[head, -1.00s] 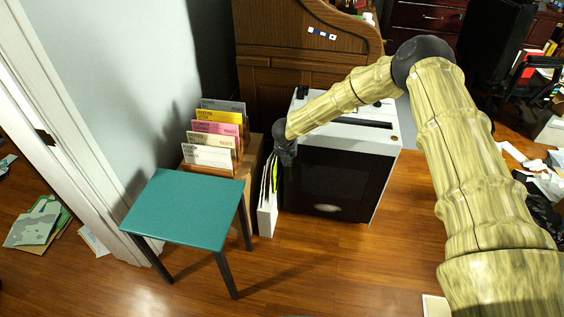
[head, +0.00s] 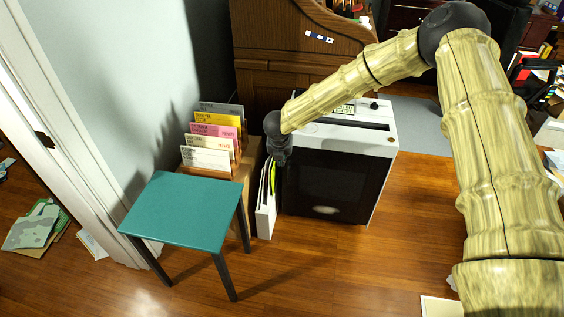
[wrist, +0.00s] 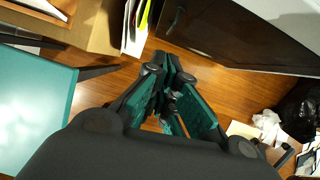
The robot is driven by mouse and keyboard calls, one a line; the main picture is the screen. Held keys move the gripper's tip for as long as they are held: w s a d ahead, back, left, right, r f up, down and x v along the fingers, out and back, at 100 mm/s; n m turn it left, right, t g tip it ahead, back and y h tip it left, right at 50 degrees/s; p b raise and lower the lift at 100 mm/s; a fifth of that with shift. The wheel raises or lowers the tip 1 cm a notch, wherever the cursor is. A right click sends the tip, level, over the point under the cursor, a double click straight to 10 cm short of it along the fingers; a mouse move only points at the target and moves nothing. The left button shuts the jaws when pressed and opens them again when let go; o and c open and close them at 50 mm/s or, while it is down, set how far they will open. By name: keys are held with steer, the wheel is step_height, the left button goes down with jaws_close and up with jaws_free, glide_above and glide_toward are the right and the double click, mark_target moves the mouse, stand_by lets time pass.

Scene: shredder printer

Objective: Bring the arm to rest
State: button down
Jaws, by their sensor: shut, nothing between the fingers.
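My gripper (wrist: 172,72) shows in the wrist view with its fingers drawn together and nothing between them, pointing down toward the wooden floor. In the head view my arm reaches from the right, bends at a dark elbow, and comes down to the left. My gripper (head: 280,158) hangs there as a small dark shape above the white upright files, in front of the shredder's left edge. Its fingertips are too small to make out in that view.
A teal-topped table (head: 185,210) stands at left front. A wooden stand with a folder rack (head: 214,140) is behind it. The white-topped shredder (head: 340,135) stands to the right of the files (head: 265,205). Papers and a black bag (wrist: 298,108) lie on the floor. Open floor lies in front.

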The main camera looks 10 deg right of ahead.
steer(key=shift+s+r, duration=0.15)
steer(key=shift+r, duration=0.15)
steer(key=s+d+f+n+p, duration=0.2)
steer(key=s+f+n, duration=0.2)
steer(key=s+n, duration=0.4)
steer(key=s+d+f+n+p, duration=0.2)
steer(key=s+f+n, duration=0.3)
steer(key=s, duration=0.5)
steer(key=s+d+f+n+p, duration=0.2)
steer(key=s+f+n, duration=0.1)
steer(key=s+n, duration=0.5)
steer(key=s+d+r+n+g+p, duration=0.1)
steer(key=s+d+r+n+g, duration=0.1)
steer(key=s+n, duration=0.6)
steer(key=s+d+r+n+g+y+p, duration=0.1)
steer(key=s+n, duration=0.8)
steer(key=s, duration=1.1)
steer(key=shift+d+r+g+p, duration=0.4)
steer(key=shift+d+g+p, duration=0.25)
steer(key=shift+d, duration=0.6)
